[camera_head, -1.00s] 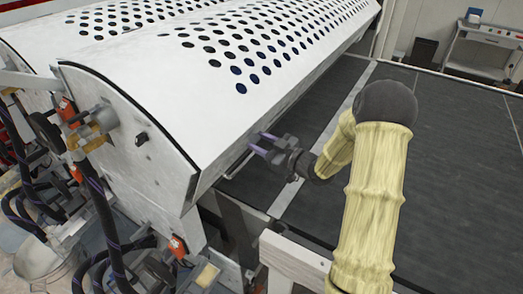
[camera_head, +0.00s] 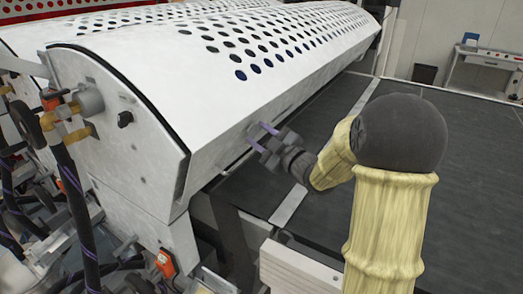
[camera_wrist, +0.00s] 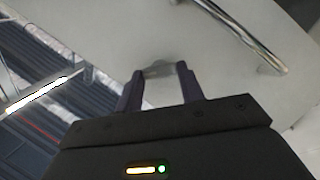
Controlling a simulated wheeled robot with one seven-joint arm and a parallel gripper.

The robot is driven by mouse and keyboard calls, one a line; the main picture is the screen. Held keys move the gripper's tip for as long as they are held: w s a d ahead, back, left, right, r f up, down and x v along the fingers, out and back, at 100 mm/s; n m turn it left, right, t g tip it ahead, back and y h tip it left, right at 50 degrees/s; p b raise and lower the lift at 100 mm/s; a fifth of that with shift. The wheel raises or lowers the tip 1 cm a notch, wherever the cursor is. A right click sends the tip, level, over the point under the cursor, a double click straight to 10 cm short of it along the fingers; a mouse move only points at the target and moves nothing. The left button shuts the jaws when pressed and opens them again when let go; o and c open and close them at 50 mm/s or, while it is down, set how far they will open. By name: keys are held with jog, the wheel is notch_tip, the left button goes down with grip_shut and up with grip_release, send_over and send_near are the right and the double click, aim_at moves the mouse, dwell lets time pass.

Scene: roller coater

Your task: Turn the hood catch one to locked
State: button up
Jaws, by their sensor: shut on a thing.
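The hood catch (camera_wrist: 158,70) shows in the wrist view as a small grey piece on the pale hood face, between my two fingertips. My gripper (camera_head: 258,134), with purple fingers, is at the lower front face of the white perforated hood (camera_head: 215,105). It also shows in the wrist view (camera_wrist: 159,75), its fingers on either side of the catch and shut on it. In the head view the catch is too small and covered to make out. I cannot tell from the frames how far it is turned.
A shiny bar handle (camera_wrist: 243,36) is on the hood face close to the right finger. A dark belt (camera_head: 460,190) lies below and right of the hood. A pale beam (camera_head: 300,268) stands in front.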

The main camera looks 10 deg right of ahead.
jog(key=n+t+b, duration=0.1)
jog(key=n+b, duration=0.1)
jog(key=b, duration=0.5)
jog(key=f+n+t+b, duration=0.1)
jog(key=b, duration=0.6)
jog(key=n+t+h+b, duration=0.1)
jog(key=n+b, duration=0.1)
jog(key=b, duration=0.6)
jog(key=shift+a+f+n+t, duration=0.15)
jog(key=shift+a+n+t, duration=0.1)
jog(key=shift+n+t, duration=0.05)
jog(key=shift+r+n+b, duration=0.2)
jog(key=shift+n+b, duration=0.1)
jog(key=shift+b, duration=0.35)
jog(key=o, duration=1)
jog(key=shift+s, duration=0.15)
jog(key=b+v, duration=0.1)
jog(key=v, duration=1.6)
jog(key=shift+f, duration=0.15)
jog(key=shift+s, duration=0.1)
